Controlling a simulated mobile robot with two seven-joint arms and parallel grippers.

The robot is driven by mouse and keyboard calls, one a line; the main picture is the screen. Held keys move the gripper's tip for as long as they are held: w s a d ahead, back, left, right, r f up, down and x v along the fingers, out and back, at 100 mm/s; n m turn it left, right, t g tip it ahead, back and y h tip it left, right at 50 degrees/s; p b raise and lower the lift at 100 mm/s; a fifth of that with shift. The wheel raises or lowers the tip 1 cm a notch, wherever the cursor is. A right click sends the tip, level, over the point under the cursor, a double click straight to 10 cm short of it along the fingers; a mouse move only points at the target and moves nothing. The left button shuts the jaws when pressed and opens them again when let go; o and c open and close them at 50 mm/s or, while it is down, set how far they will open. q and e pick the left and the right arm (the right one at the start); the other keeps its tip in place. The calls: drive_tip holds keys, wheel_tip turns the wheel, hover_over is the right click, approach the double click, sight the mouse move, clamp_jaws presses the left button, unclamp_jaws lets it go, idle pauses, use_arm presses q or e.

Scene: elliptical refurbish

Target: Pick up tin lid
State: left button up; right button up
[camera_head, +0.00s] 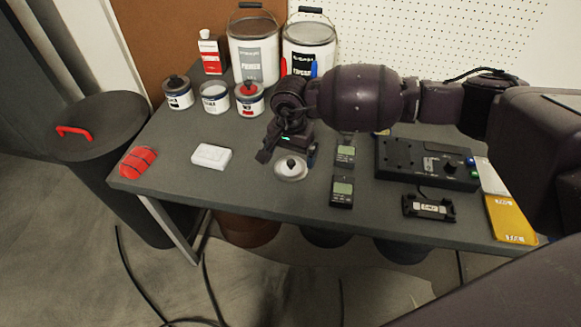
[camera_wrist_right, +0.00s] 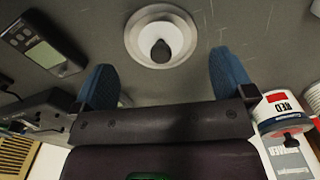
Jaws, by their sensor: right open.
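The tin lid (camera_head: 290,168) is a round, pale disc with a black knob on top. It lies flat on the grey table, knob up. It also shows in the right wrist view (camera_wrist_right: 178,52), at the top middle. My right gripper (camera_head: 288,155) is open and empty, pointing down just over the lid. In the right wrist view its two blue fingertips (camera_wrist_right: 165,72) are spread wide, with the lid ahead of the gap between them and apart from both. My left gripper is not in view.
Three small tins stand behind left: one with a black knob (camera_head: 178,93), one pale-topped (camera_head: 215,98), one red-lidded (camera_head: 249,99). Large paint cans (camera_head: 254,50) stand behind. Two handheld meters (camera_head: 342,192) lie right of the lid, a white block (camera_head: 211,157) left.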

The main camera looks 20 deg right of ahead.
sight(290, 163)
wheel_tip(290, 163, down, 5)
drive_tip(key=shift+r+b, duration=0.2)
drive_tip(key=shift+b, duration=0.2)
drive_tip(key=shift+r, duration=0.1)
drive_tip(key=shift+c, duration=0.5)
drive_tip(key=c, duration=0.5)
